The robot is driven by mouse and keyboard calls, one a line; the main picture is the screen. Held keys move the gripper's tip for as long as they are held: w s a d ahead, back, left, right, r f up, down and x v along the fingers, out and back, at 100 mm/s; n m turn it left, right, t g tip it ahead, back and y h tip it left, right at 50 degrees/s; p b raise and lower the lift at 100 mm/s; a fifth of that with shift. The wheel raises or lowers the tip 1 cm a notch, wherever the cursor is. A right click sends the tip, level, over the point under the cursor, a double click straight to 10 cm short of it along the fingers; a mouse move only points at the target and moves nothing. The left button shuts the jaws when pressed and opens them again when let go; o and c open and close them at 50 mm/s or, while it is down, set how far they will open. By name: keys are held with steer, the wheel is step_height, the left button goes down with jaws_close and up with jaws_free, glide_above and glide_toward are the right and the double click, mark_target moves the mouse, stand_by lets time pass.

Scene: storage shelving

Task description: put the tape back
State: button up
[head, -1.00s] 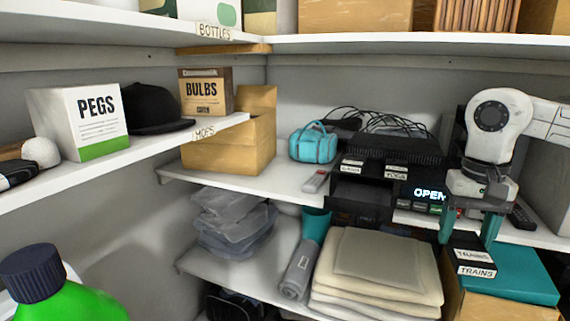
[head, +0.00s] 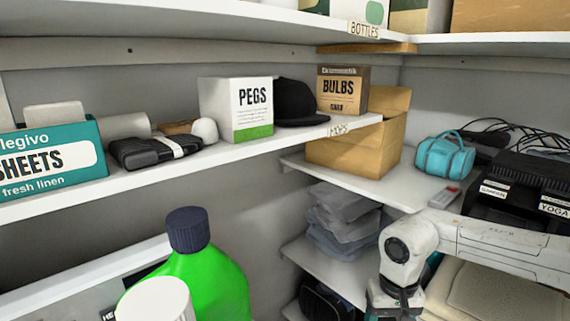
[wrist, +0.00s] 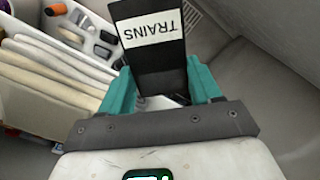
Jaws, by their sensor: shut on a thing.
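The black tape with a white TRAINS label (wrist: 150,62) is held between the teal fingers of my gripper (wrist: 161,82) in the wrist view. Its label reads upside down there. My gripper is shut on it. In the head view my wrist is at the bottom right, and the fingertips and tape are below the frame edge. Black boxes with labelled fronts, one reading YOGA (head: 553,209), stand on the right shelf, partly cut off and partly behind my arm.
On the left shelf are a SHEETS box (head: 50,160), dark folded item (head: 150,150), PEGS box (head: 236,110), black cap (head: 297,103) and BULBS box (head: 342,90). A green bottle (head: 215,280) stands low in front. A blue bag (head: 444,156) and cardboard box (head: 350,150) sit farther back.

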steer(key=w+a+f+n, duration=0.1)
steer(key=w+a+f, duration=0.1)
steer(key=a, duration=0.3)
steer(key=shift+w+f+n, duration=0.3)
steer(key=shift+w+f, duration=0.05)
steer(key=shift+f, duration=0.45)
